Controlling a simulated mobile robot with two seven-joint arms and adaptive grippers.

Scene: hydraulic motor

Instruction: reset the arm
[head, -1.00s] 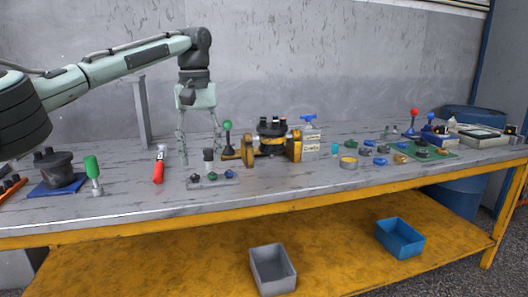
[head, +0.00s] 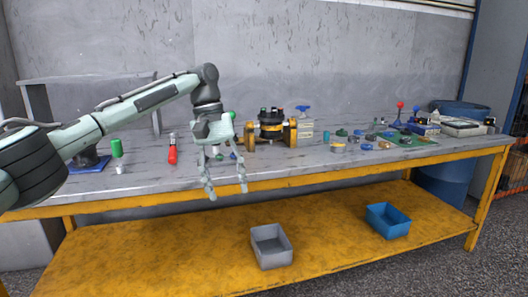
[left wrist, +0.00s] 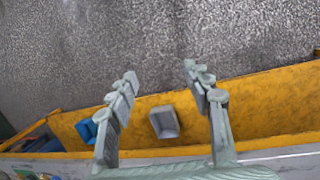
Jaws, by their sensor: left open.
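My left arm comes in from the left in the head view. Its gripper (head: 227,192) points down in front of the table's front edge, with its fingers spread and nothing between them. In the left wrist view the same gripper (left wrist: 158,85) shows both fingers wide apart, with the lower shelf and the floor beyond them. The hydraulic motor (head: 271,128) sits in its yellow stand on the workbench, to the right of my gripper and apart from it. My right gripper is in neither view.
A grey bin (head: 271,246) and a blue bin (head: 388,220) stand on the yellow lower shelf. A red-handled tool (head: 172,155) and a green-handled tool (head: 117,148) are on the bench at left. Several small parts lie at right. The floor in front is clear.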

